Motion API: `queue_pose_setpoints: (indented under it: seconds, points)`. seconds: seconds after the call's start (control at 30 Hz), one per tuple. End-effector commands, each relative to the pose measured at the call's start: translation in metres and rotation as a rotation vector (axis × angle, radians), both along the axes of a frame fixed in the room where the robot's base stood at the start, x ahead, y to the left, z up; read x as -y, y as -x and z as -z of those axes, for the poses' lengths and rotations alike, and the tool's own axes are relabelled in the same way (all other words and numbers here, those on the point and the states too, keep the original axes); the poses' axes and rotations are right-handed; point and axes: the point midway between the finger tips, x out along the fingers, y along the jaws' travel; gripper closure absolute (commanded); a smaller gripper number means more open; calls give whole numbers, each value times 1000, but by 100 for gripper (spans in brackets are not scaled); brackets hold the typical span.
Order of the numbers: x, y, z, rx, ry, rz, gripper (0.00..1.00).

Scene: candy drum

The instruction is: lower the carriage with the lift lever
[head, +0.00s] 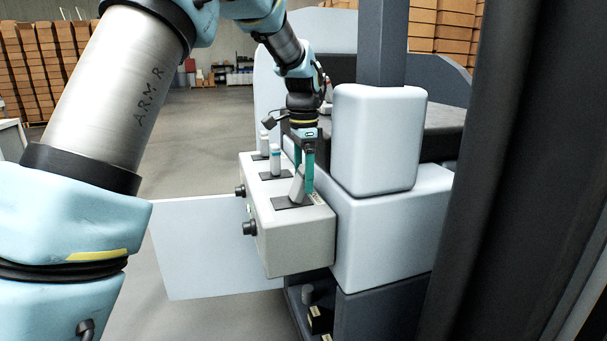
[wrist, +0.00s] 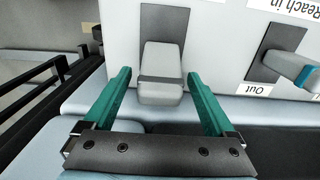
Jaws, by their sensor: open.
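Three levers stand in a row on a light grey control box. My gripper (head: 304,178) is at this lever from above. In the wrist view my gripper (wrist: 159,80) is open, one teal finger on each side of the knob, with gaps on both sides. The carriage is not identifiable.
The middle lever (head: 275,158), with a blue band, is close by; labels "Reach in" and "Out" flank it in the wrist view. The far lever (head: 264,144) stands beyond. A pale block (head: 378,138) rises just right of the control box (head: 300,243). Open floor lies left.

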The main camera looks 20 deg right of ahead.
Motion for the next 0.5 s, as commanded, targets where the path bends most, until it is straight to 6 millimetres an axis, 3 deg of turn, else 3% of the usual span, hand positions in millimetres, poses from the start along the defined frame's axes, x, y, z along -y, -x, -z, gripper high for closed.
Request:
queue_pose_setpoints:
  seconds: [0.17, 0.5]
  points:
    - [0, 0, 0, 0, 0, 0, 11]
    - [0, 0, 0, 0, 0, 0, 49]
